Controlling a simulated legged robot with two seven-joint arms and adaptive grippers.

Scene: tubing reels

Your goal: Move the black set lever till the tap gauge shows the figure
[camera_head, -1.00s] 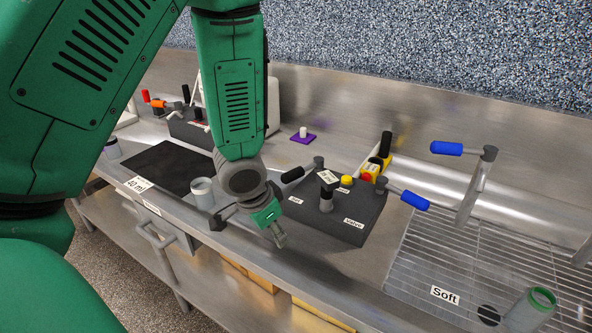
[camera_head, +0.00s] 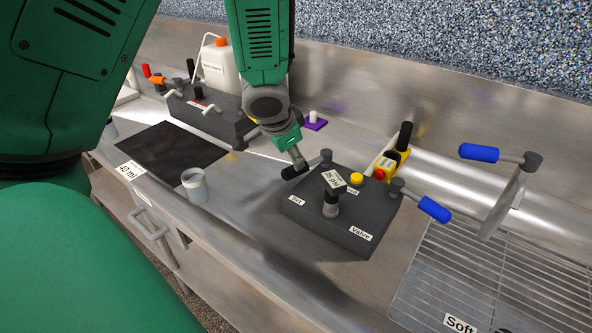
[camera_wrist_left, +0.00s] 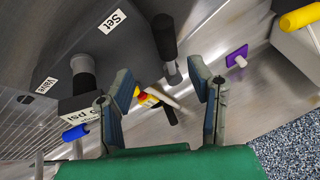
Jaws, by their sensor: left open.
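The black set lever (camera_head: 296,171) sticks out from a post at the back left corner of a dark box, beside the "Set" label (camera_head: 297,201). It also shows in the left wrist view (camera_wrist_left: 165,38). The tap gauge (camera_head: 333,180) is a small tilted plate on a post on that box; it reads in psi, but its digits are too small to be sure of. My left gripper (camera_head: 297,157) is open just above the lever. In the left wrist view its two fingers (camera_wrist_left: 160,72) stand apart, with the lever's post between and beyond them. My right gripper is not in view.
A blue-handled valve lever (camera_head: 434,209) is on the box's right side. A grey cup (camera_head: 194,186) is in front left. A wire rack (camera_head: 470,270) lies right.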

